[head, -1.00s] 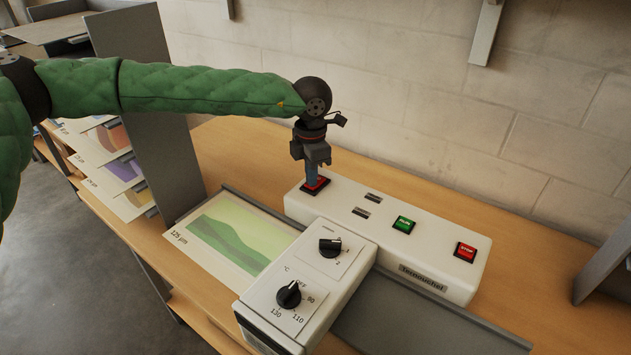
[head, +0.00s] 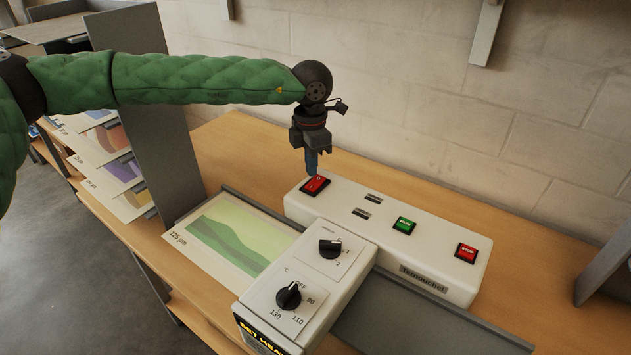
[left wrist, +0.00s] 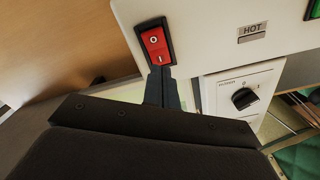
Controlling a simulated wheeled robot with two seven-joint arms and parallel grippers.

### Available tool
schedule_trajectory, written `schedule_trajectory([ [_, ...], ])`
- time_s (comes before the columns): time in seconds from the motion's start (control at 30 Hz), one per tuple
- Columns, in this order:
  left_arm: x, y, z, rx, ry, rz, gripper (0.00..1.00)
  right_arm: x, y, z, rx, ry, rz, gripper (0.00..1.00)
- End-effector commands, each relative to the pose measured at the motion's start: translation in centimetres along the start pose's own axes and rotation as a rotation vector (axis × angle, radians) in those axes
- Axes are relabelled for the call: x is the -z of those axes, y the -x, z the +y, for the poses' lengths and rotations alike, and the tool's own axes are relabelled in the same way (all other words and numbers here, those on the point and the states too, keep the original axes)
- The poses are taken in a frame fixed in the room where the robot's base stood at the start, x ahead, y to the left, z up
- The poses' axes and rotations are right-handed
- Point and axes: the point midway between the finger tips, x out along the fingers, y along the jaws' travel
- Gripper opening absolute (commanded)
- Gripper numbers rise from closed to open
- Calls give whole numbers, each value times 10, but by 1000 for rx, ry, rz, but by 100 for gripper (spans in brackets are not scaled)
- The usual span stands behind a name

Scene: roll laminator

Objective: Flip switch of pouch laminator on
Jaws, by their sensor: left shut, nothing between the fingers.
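The pouch laminator (head: 395,235) is a white machine on the wooden bench. Its red rocker switch (head: 315,185), in a black frame, sits at the left end of the top. The left wrist view shows the switch (left wrist: 155,42) with O at its far end and I at its near end; I cannot tell which end is pressed down. My right gripper is not in view.
The laminator has a green RUN button (head: 404,225), a red STOP button (head: 466,252) and two black knobs (head: 330,248). A front display (head: 258,338) shows yellow letters. A printed sheet (head: 232,238) lies on the left tray. A grey upright panel (head: 165,130) stands at left.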

Motion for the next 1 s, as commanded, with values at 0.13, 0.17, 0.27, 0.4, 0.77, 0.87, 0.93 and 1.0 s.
schedule_trajectory([
  [0.13,0,10,0,0,0,0,0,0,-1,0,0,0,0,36],
  [0.17,0,12,0,0,0,-1,0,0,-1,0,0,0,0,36],
  [0.27,0,18,0,0,0,-1,0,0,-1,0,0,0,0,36],
  [0.4,0,27,0,0,0,0,0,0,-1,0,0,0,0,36],
  [0.77,0,34,0,0,0,0,0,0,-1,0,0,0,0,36],
  [0.87,0,34,0,0,0,0,0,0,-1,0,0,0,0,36],
  [0.93,0,34,0,0,0,0,0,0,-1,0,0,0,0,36],
  [1.0,0,35,0,0,0,0,0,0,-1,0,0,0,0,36],
])
